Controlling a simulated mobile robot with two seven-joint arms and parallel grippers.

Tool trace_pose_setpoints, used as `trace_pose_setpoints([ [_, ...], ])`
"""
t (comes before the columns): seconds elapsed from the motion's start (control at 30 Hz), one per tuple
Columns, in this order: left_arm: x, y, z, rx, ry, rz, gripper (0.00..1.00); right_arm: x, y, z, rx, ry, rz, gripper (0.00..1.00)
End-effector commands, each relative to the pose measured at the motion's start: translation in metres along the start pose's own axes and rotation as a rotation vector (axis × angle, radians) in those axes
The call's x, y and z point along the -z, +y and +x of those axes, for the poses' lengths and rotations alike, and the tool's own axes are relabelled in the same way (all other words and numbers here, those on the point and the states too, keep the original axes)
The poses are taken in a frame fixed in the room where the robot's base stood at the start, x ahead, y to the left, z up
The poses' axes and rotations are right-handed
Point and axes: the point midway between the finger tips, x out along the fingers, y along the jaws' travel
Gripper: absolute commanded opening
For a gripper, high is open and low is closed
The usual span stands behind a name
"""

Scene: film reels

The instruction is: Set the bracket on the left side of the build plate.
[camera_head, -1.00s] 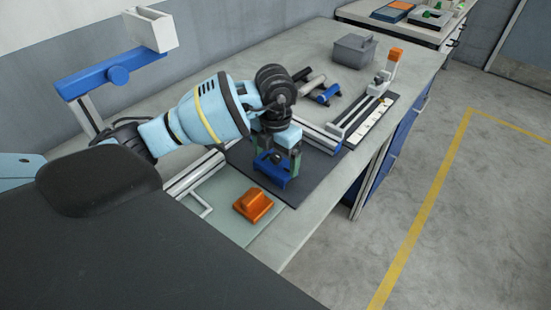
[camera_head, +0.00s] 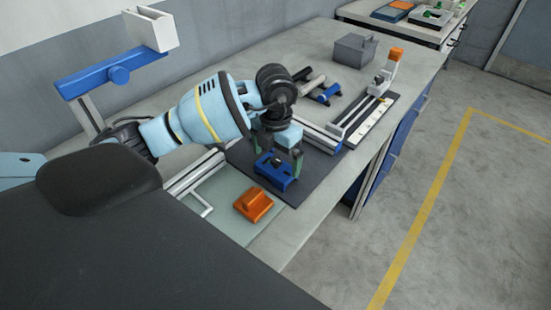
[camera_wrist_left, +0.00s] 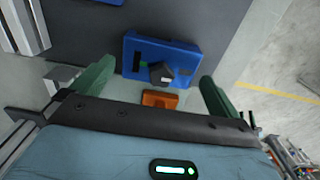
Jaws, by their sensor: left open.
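A blue bracket-like piece (camera_head: 272,178) with a dark knob on top lies on the dark flat plate (camera_head: 305,188); it also shows in the left wrist view (camera_wrist_left: 183,51). My left gripper (camera_head: 281,167) is directly above it, its green fingers spread apart; these also show in the wrist view (camera_wrist_left: 152,85). The fingers are on either side of the blue piece, and a gap shows around it in the wrist view. An orange block (camera_head: 253,205) lies on a pale, glassy plate (camera_head: 222,196) nearer me. I cannot tell which plate is the build plate. My right gripper is out of view.
Silver rails (camera_head: 193,172) run along the dark plate's left edge. A slide device (camera_head: 362,118) with an orange top, several rods (camera_head: 313,83) and a grey box (camera_head: 354,49) stand farther back. A blue stand (camera_head: 100,78) rises at left. The bench's right edge is close.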

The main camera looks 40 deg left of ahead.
Motion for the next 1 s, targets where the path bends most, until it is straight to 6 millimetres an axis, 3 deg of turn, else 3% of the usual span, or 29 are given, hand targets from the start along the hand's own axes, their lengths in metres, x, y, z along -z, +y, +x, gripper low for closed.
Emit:
trace_pose_setpoints([
  [0.3, -0.001, 0.000, -0.065, 0.000, -0.006, 0.000, 1.00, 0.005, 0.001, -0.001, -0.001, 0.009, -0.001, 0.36],
  [0.5, -0.001, 0.000, -0.096, 0.000, -0.004, -0.001, 1.00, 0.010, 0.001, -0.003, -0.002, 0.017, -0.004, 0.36],
  [0.7, 0.000, 0.000, -0.108, 0.000, -0.001, 0.000, 1.00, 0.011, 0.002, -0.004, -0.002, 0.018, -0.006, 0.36],
  [1.0, 0.000, 0.000, -0.108, 0.001, 0.001, 0.000, 1.00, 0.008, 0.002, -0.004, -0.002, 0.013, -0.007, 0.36],
])
